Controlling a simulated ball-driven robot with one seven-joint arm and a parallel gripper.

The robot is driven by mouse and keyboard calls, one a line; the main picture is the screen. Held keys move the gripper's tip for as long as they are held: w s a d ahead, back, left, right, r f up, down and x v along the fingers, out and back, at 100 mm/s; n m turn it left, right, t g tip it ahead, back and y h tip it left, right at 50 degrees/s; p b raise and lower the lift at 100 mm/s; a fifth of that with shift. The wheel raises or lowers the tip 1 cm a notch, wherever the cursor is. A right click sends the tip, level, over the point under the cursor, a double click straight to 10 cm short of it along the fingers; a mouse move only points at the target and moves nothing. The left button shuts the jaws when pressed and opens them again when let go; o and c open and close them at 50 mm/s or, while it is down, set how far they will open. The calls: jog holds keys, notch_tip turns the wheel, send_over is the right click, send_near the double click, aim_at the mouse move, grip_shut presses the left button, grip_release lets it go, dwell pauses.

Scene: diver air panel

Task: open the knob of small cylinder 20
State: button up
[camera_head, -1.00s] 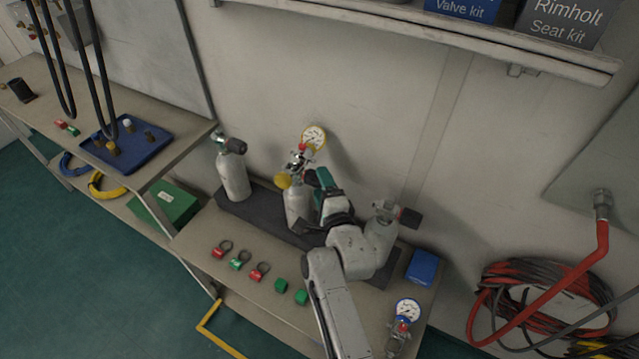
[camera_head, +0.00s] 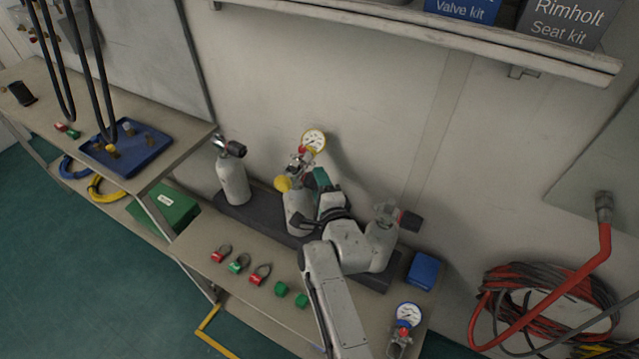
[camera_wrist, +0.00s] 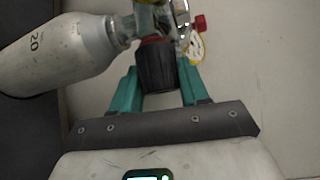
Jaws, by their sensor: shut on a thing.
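Small cylinder 20 is the grey middle cylinder (camera_head: 297,212) in the rack, with a valve on top. In the wrist view the cylinder (camera_wrist: 58,55) lies across the left and its number 20 reads clearly. Its black ribbed knob (camera_wrist: 156,68) sits between my gripper's teal fingers. My gripper (camera_wrist: 158,88) is shut on this knob, one finger on each side. In the head view my gripper (camera_head: 322,180) is at the cylinder's valve, and my wrist hides the knob.
Another cylinder (camera_head: 233,182) stands left in the dark rack (camera_head: 258,218), and one (camera_head: 381,245) stands right, close beside my arm. Red and green tags, green blocks (camera_head: 281,289) and a blue box (camera_head: 423,269) lie on the bench. The wall is close behind.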

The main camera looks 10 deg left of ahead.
jog(key=shift+f, duration=0.1)
jog(key=shift+c, duration=1.3)
jog(key=shift+f, duration=0.1)
jog(key=shift+f+b, duration=0.15)
jog(key=shift+b, duration=0.6)
